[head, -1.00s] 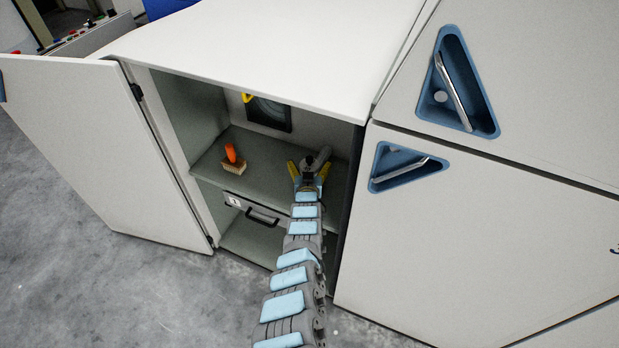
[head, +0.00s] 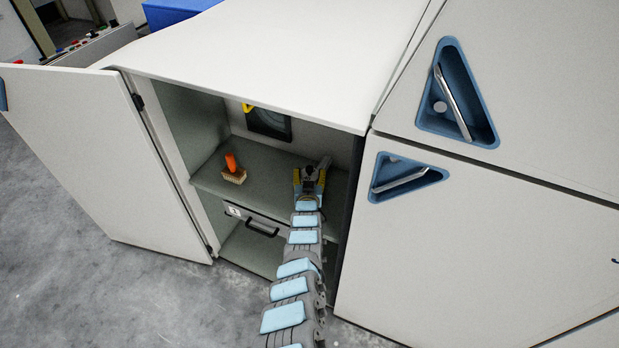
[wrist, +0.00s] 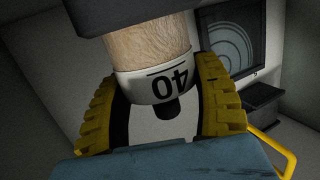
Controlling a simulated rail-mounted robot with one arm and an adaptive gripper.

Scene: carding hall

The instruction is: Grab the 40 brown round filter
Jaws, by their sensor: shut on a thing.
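The round filter (wrist: 136,45) has a brown body and a white band marked 40, which reads upside down in the wrist view. My gripper (wrist: 158,105) has its two yellow ribbed fingers on either side of the white band, shut on the filter. A dark part covers the filter's far end at the top of the wrist view. In the head view my gripper (head: 310,178) is inside the open cabinet, at the right end of the shelf (head: 262,172). The filter is mostly hidden there by my gripper.
An orange-handled brush (head: 232,170) stands on the shelf left of my gripper. A drawer with a black handle (head: 262,228) is below. The cabinet door (head: 110,150) is open to the left. A dark-framed round panel (head: 268,124) is on the back wall.

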